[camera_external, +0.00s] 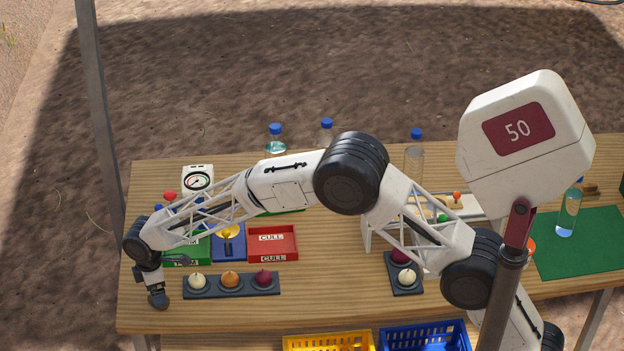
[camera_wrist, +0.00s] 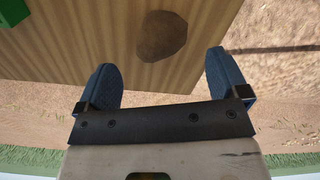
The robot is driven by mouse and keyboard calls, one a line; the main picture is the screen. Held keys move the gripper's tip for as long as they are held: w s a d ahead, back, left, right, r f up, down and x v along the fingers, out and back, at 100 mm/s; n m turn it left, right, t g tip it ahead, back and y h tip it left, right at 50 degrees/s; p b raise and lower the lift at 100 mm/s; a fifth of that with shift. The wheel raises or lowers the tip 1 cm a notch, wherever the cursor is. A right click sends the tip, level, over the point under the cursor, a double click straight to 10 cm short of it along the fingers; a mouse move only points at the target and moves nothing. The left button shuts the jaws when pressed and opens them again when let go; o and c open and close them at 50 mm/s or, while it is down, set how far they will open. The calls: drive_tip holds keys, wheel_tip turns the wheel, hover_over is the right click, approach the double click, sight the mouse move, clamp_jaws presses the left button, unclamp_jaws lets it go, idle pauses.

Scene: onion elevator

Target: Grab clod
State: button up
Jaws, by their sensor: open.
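The clod (camera_wrist: 162,36) is a rough, rounded brown lump on the wooden table top, near the table edge in the wrist view. My gripper (camera_wrist: 160,66) is open, with its two dark blue fingers spread wide. The clod shows just beyond the fingertips, roughly centred between them, and nothing is held. In the external view my gripper (camera_external: 155,292) points down over the left front part of the table. The clod is hard to tell apart from the fingers there.
A dark tray (camera_external: 232,292) with white, orange and purple onions lies right of my gripper. A red CULL box (camera_external: 273,244) and a blue box (camera_external: 229,255) stand behind it. The table's left edge is close by. A green corner (camera_wrist: 12,12) shows in the wrist view.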

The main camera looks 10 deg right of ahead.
drive_tip(key=shift+d+f, duration=0.15)
drive_tip(key=shift+f, duration=2.2)
drive_tip(key=c, duration=1)
drive_tip(key=shift+r, duration=0.2)
drive_tip(key=shift+r, duration=1.45)
drive_tip(key=shift+s+d+r, duration=0.1)
drive_tip(key=shift+d+r, duration=0.1)
drive_tip(key=shift+r, duration=0.05)
drive_tip(key=s+d, duration=0.2)
drive_tip(key=d, duration=0.2)
drive_tip(key=s+d+r, duration=0.1)
drive_tip(key=s+d, duration=0.1)
drive_tip(key=d, duration=0.3)
drive_tip(key=s+d, duration=0.2)
drive_tip(key=d, duration=0.3)
drive_tip(key=shift+s+r, duration=0.15)
drive_tip(key=shift+s, duration=0.15)
